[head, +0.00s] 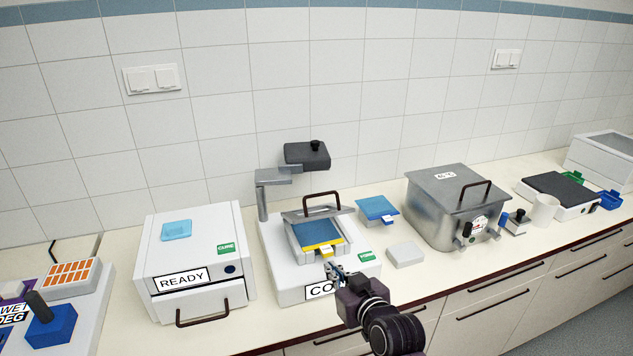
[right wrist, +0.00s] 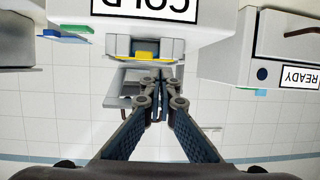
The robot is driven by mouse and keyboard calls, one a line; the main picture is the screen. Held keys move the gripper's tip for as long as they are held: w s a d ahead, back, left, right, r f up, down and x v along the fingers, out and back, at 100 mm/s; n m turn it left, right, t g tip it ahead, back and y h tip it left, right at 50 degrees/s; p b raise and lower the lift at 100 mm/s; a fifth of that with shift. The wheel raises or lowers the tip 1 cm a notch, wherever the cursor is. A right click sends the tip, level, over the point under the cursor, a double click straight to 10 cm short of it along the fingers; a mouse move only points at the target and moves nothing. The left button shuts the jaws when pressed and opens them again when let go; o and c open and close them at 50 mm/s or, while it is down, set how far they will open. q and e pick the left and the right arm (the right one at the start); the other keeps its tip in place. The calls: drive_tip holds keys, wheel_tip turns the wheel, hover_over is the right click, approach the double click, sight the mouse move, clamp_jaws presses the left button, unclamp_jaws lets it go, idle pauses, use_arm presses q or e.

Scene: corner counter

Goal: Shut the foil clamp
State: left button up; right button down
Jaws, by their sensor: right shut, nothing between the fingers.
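The foil clamp is a grey frame (head: 298,217) with a dark bar handle (head: 322,196), on a white unit (head: 283,283) whose front label is partly hidden. The frame seems raised at the back of the grey bed, tilted up. A blue sheet with a yellow front edge (head: 322,246) lies in the bed. My right gripper (head: 331,268) is shut and empty, just in front of the bed and its small yellow-and-white tab. In the right wrist view the closed fingertips (right wrist: 160,80) are near the yellow part (right wrist: 145,55). My left gripper is not in view.
A grey arm with a dark head (head: 307,155) stands behind the clamp. A white READY box (head: 195,260) is to the left. A blue pad (head: 377,209), a pale block (head: 405,255) and a steel bath (head: 440,215) are to the right.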

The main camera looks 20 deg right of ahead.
drive_tip(key=w+d+r+m+t+p, duration=0.1)
drive_tip(key=w+r+t, duration=0.15)
drive_tip(key=r, duration=0.55)
drive_tip(key=w+d+r+t, duration=0.1)
drive_tip(key=w+r+t, duration=0.15)
drive_tip(key=r, duration=0.55)
drive_tip(key=p, duration=0.4)
hover_over(324, 193)
drive_tip(key=shift+s+a+f+g+h+p, duration=0.25)
drive_tip(key=shift+s+f, duration=0.1)
drive_tip(key=shift+f, duration=0.15)
drive_tip(key=shift+s+a+f+g+h+p, duration=0.15)
drive_tip(key=shift+s+f+g+p, duration=0.15)
drive_tip(key=shift+f, duration=0.2)
drive_tip(key=shift+s+d+f, duration=0.1)
drive_tip(key=shift+s+f, duration=0.2)
drive_tip(key=shift+f, duration=0.3)
